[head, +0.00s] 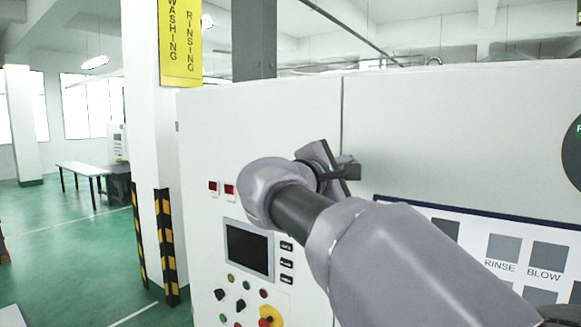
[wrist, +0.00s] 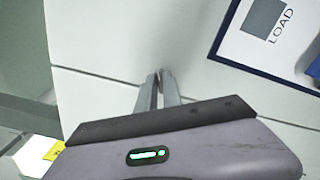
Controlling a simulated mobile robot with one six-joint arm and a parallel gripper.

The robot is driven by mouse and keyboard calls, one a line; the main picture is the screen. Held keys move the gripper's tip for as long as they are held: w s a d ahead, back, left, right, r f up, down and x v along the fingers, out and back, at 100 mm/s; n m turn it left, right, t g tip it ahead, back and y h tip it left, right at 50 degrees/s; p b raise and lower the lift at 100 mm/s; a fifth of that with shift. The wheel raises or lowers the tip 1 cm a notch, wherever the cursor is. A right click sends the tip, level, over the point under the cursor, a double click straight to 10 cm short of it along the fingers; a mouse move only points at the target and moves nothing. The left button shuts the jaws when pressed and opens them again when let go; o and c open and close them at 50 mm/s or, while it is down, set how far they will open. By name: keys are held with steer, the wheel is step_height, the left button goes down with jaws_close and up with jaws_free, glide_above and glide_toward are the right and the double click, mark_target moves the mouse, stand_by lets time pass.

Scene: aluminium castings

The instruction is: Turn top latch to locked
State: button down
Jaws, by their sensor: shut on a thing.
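My gripper (head: 348,166) is at the upper front of the white machine cabinet (head: 255,130), by the vertical seam between its two panels. In the wrist view its two long grey fingers (wrist: 161,79) come together at the tips close to the panel, near the seam. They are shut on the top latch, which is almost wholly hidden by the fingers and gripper. I cannot tell which way the latch is turned.
A control panel with a dark screen (head: 248,249), knobs and buttons is below left of my gripper. A blue-edged sign board (head: 501,253) is at the right; its corner also shows in the wrist view (wrist: 237,62). A pillar (head: 152,120) stands left of the cabinet.

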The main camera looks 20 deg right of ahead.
steer(key=c, duration=1.5)
jaws_free()
steer(key=b+v, duration=0.1)
steer(key=v, duration=1.6)
steer(key=shift+s+a, duration=0.1)
steer(key=shift+s, duration=0.05)
